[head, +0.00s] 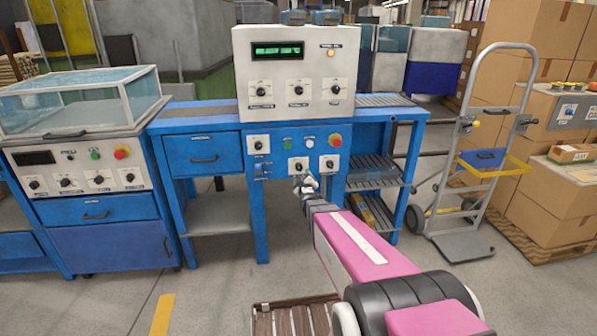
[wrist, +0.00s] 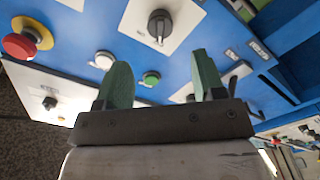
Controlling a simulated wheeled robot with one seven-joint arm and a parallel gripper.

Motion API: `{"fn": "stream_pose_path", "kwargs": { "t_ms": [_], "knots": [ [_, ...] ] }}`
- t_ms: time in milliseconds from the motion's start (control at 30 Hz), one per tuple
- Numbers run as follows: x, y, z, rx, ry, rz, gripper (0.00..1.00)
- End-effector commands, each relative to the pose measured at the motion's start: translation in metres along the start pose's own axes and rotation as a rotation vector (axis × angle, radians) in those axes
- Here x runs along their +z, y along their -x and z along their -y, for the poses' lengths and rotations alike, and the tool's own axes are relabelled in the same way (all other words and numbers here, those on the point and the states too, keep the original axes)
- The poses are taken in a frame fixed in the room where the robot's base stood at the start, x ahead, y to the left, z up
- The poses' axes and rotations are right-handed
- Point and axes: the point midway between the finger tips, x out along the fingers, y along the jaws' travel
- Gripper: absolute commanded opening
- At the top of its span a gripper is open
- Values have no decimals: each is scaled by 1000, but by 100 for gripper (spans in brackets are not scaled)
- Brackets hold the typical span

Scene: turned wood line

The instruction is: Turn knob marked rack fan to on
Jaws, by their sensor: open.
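The lower blue panel of the workbench carries several black knobs on white plates: an upper left knob (head: 258,144), a lower middle knob (head: 298,166) and a lower right knob (head: 329,163). Their labels are too small to read, so I cannot tell which is rack fan. My gripper (head: 304,182) is in front of the panel, just below the lower middle knob. In the wrist view my gripper (wrist: 162,75) has its fingers apart with nothing between them. A black knob with a white pointer line (wrist: 160,25) lies beyond the fingertips. Another knob is partly hidden behind the right finger.
A red button (head: 335,140), a white button (head: 310,141) and a green button (head: 287,143) sit above the lower knobs. A white control box (head: 300,58) with a green display stands on the bench. A hand truck (head: 478,190) stands at right.

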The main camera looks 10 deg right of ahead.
Motion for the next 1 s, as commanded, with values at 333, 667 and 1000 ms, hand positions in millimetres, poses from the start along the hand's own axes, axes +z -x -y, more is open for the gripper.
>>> {"fn": "stream_pose_path", "kwargs": {
  "t_ms": [333, 667, 1000],
  "knots": [
    [1, -65, 1, -1, -1, 0, 63],
    [0, -87, 0, -1, -1, 1, 63],
    [0, -86, 0, -1, -1, 1, 13]
  ]
}}
